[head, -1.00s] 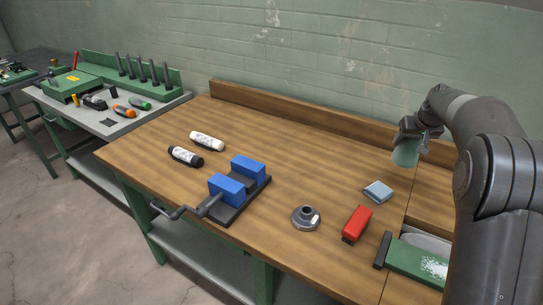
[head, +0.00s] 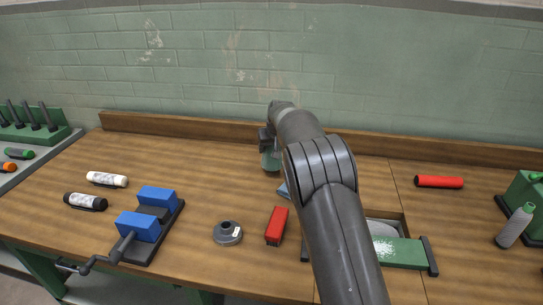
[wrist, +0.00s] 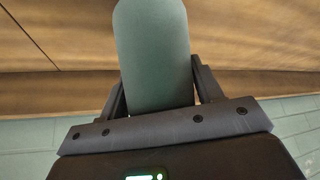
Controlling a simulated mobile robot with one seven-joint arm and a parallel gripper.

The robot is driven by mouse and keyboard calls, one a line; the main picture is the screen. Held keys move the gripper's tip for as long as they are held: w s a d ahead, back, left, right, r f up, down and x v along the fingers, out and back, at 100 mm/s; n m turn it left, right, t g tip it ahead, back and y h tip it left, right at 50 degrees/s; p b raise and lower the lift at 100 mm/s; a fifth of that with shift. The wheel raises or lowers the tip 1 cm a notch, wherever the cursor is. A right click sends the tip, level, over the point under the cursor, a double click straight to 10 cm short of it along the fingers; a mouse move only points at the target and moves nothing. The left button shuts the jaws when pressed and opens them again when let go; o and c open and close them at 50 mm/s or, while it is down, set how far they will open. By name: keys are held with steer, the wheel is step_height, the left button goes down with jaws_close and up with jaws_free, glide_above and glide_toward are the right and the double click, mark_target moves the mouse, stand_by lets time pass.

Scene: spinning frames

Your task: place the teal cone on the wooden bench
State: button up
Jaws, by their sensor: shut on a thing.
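The teal cone (head: 270,161) hangs below my gripper (head: 268,146) over the back part of the wooden bench (head: 215,180) in the head view. In the wrist view the teal cone (wrist: 152,55) fills the space between the two dark fingers of my gripper (wrist: 158,85), which is shut on it. The cone looks upright in the head view. My arm hides part of it, and I cannot tell whether its lower end touches the bench top.
A red cylinder (head: 439,181) lies right. A wooden backboard (head: 190,131) runs behind.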

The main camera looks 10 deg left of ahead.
steer(key=shift+f, duration=1.85)
steer(key=shift+f, duration=0.1)
steer(key=o, duration=1.1)
steer(key=shift+d+r, duration=0.1)
steer(key=shift+r, duration=0.2)
steer(key=v, duration=1.1)
steer(key=shift+s+d+r, duration=0.1)
steer(key=shift+s+r, duration=0.1)
steer(key=shift+r, duration=0.05)
steer(key=shift+d+r, duration=0.1)
